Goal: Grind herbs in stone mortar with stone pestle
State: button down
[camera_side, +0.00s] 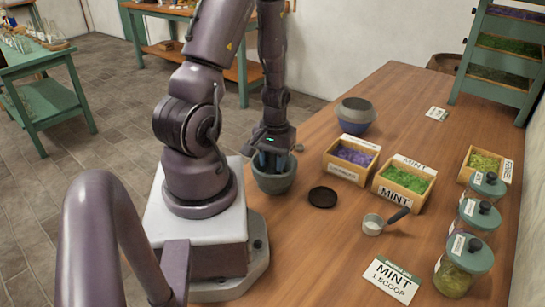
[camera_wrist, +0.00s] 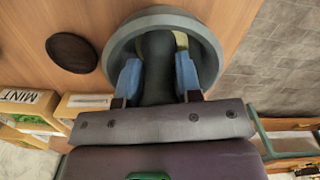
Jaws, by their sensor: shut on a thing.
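The grey stone mortar (camera_side: 273,182) stands on the wooden table close to my base. In the wrist view its round rim (camera_wrist: 212,42) shows around my fingers. My gripper (camera_side: 270,158) points down into the mortar. Its blue fingers (camera_wrist: 158,78) are shut on the dark stone pestle (camera_wrist: 157,65), which is upright inside the bowl. The pestle is mostly hidden by my gripper in the side view. A yellowish patch (camera_wrist: 181,40) shows in the bowl beside the pestle; I cannot tell how finely it is ground.
A dark round disc (camera_side: 322,197) lies right of the mortar.

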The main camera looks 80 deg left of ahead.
jog(key=shift+w+a, duration=0.45)
jog(key=shift+a, duration=0.35)
jog(key=shift+s+d+r, duration=0.1)
jog(key=shift+s+d, duration=0.25)
jog(key=shift+s, duration=0.3)
jog(key=shift+w+d, duration=0.2)
jog(key=shift+w, duration=0.5)
jog(key=shift+s+a+f, duration=0.25)
jog(key=shift+s+a, duration=0.3)
jog(key=shift+s, duration=0.05)
jog(key=shift+s+d+r, duration=0.1)
jog(key=shift+s+d, duration=0.1)
jog(key=shift+d, duration=0.55)
jog(key=shift+w+a+r, duration=0.1)
jog(key=shift+w+a, duration=0.3)
jog(key=shift+w, duration=0.15)
jog(key=shift+s, duration=0.3)
jog(key=shift+w+d, duration=0.1)
jog(key=shift+w, duration=0.45)
jog(key=shift+s+a, duration=0.3)
jog(key=shift+a, duration=0.15)
jog(key=shift+d, duration=0.7)
jog(key=shift+w+a, duration=0.3)
jog(key=shift+a, duration=0.1)
jog(key=shift+s+d, duration=0.1)
jog(key=shift+s, duration=0.55)
